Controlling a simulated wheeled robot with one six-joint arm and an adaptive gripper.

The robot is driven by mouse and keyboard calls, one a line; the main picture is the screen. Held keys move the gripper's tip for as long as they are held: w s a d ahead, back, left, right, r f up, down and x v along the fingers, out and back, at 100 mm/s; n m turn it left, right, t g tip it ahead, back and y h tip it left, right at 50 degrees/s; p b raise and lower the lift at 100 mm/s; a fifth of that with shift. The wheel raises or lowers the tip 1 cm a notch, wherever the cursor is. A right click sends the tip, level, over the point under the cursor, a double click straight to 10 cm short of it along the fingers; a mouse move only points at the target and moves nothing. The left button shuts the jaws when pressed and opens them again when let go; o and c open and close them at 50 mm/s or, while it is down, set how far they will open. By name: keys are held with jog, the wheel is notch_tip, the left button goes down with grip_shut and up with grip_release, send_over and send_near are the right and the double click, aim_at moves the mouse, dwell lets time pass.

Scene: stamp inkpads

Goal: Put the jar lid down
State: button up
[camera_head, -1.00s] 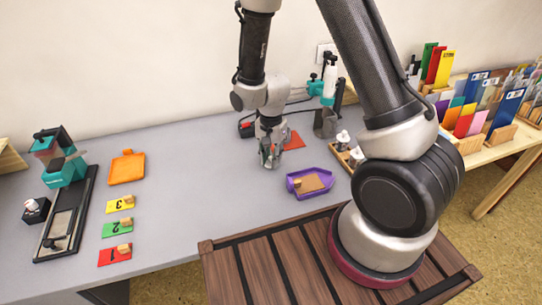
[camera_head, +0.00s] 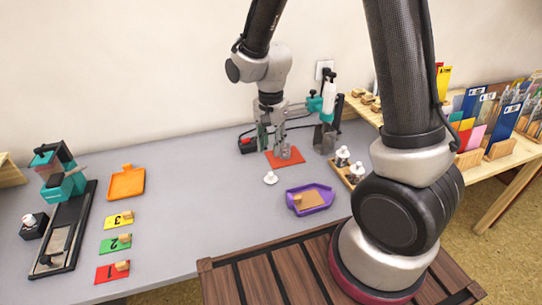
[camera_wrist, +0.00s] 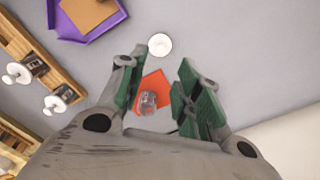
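The jar lid (camera_head: 270,178), small, white and round with a knob, lies on the grey table in front of the red-orange mat (camera_head: 297,158). It also shows in the wrist view (camera_wrist: 159,45), beyond my fingertips and apart from them. My gripper (camera_head: 272,143) is open and empty, above the mat and behind the lid. In the wrist view its green-padded fingers (camera_wrist: 155,95) are spread wide. A clear open jar (camera_wrist: 148,102) stands on the mat and shows between the fingers.
A purple tray (camera_head: 324,205) with a cork-coloured pad lies right of the lid. A wooden rack (camera_head: 347,183) holds lidded jars at right. A teal press (camera_head: 326,103) stands behind it. Numbered cards, an orange tray (camera_head: 127,184) and another teal device (camera_head: 60,172) are at left. The middle of the table is clear.

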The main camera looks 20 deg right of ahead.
jog(key=s+d+r+n+t, duration=0.1)
jog(key=s+d+r+n, duration=0.2)
jog(key=r, duration=0.4)
jog(key=s+d+r+n+t, duration=0.1)
jog(key=s+d+r, duration=0.2)
jog(key=d+r, duration=0.3)
jog(key=s+d+r+n+t, duration=0.2)
jog(key=s+d+r+n, duration=0.3)
jog(key=s+r, duration=0.4)
jog(key=s+d, duration=0.1)
jog(key=s, duration=0.3)
